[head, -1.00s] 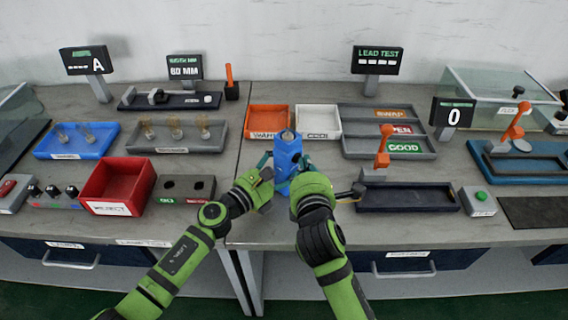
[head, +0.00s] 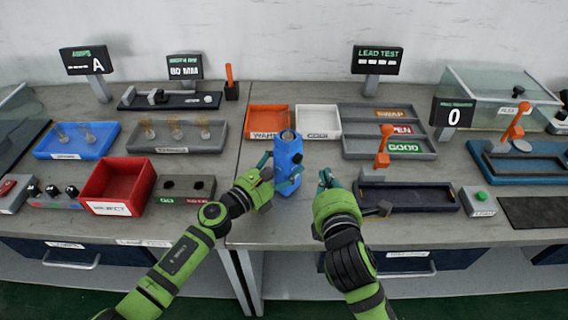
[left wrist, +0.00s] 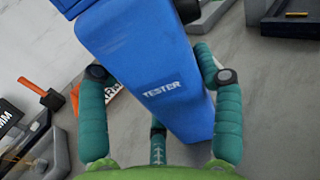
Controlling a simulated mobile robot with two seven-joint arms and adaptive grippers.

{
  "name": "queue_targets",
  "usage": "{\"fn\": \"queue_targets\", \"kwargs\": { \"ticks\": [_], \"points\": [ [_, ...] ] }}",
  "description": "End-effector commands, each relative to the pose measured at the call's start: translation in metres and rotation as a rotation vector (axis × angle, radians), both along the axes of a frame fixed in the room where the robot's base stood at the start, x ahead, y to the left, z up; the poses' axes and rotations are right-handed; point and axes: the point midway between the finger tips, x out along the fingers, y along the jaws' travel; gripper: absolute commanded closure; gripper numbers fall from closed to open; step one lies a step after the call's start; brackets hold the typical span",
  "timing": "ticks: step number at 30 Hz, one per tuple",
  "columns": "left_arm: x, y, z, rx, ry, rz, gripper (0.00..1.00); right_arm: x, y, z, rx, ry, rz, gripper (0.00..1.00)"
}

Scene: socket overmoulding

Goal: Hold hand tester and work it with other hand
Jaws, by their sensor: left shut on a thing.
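The blue hand tester (head: 287,165) stands upright near the middle of the table's front. It fills the middle of the left wrist view (left wrist: 155,75), with the word TESTER on its face. My left gripper (head: 280,174) has its teal fingers on either side of the tester's body and is shut on it. My right gripper (head: 327,178) is to the right of the tester, apart from it, with nothing visible in its fingers. Its fingertips are small in the head view, and their opening is hard to judge.
A lead test display (head: 379,60) stands behind. Orange (head: 268,132) and white (head: 318,135) trays lie behind the tester. A grey sorting tray (head: 365,150) and a dark fixture with an orange lever (head: 383,150) are to the right. A red bin (head: 108,208) is left.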

Motion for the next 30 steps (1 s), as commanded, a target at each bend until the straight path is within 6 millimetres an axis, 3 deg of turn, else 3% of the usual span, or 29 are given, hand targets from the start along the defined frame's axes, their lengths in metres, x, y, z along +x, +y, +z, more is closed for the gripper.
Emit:
{"fn": "queue_targets", "kwargs": {
  "ticks": [11,12,14,25,30],
  "points": [
    [-0.001,0.000,-0.001,0.001,0.001,-0.001,0.79,-0.007,-0.007,0.000,0.000,0.001,0.001,1.00],
    [-0.001,0.000,-0.001,0.001,0.001,-0.001,0.26,-0.007,-0.007,0.000,0.000,0.001,0.001,1.00],
    [-0.001,0.000,-0.001,0.001,0.001,-0.001,0.07,-0.007,-0.007,0.000,0.000,0.001,0.001,1.00],
    [-0.001,0.001,-0.001,0.001,0.001,0.000,0.07,-0.007,-0.007,0.000,0.000,0.000,0.001,1.00],
    [-0.014,0.013,-0.002,0.003,0.001,0.001,0.07,-0.007,-0.007,0.000,0.000,0.000,0.001,1.00]
  ]
}}
